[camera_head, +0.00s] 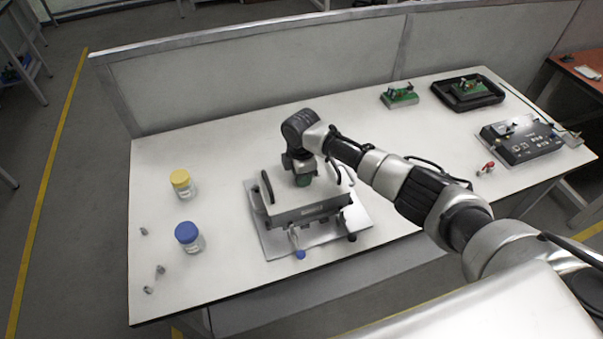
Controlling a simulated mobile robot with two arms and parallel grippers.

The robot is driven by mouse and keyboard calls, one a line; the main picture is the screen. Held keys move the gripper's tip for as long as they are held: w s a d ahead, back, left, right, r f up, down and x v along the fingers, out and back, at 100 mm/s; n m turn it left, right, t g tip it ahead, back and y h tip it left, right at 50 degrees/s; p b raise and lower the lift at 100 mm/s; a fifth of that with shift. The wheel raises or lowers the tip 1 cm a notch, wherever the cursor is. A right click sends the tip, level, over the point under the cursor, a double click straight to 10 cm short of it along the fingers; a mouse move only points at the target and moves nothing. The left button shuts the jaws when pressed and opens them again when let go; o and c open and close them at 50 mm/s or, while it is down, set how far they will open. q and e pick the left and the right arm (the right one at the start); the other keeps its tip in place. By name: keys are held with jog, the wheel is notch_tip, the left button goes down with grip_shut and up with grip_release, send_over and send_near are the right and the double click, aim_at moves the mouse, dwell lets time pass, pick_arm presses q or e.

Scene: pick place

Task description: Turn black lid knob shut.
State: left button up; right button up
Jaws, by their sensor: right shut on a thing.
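A grey box-shaped device with a lid (310,212) stands on a pale base plate (275,243) near the middle of the table. My right arm reaches in from the right, and my right gripper (303,178) points down at the top of the lid. It is shut on what appears to be the black lid knob, which the gripper and wrist mostly hide. A small greenish part shows at the gripper's lower end. The knob's exact turn cannot be told. My left gripper is not in view.
A yellow-lidded jar (182,184) and a blue-lidded jar (188,238) stand left of the device, with small grey pieces (160,269) nearby. A black tray (468,93), a green board (399,96) and a black control box (521,141) lie to the right. A grey partition (250,75) runs behind.

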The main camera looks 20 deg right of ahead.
dwell(0.4)
jog(key=o, duration=0.9)
notch_tip(320, 180, up, 11)
jog(key=shift+f+b, duration=0.1)
jog(key=shift+b, duration=0.55)
jog(key=shift+a, duration=0.1)
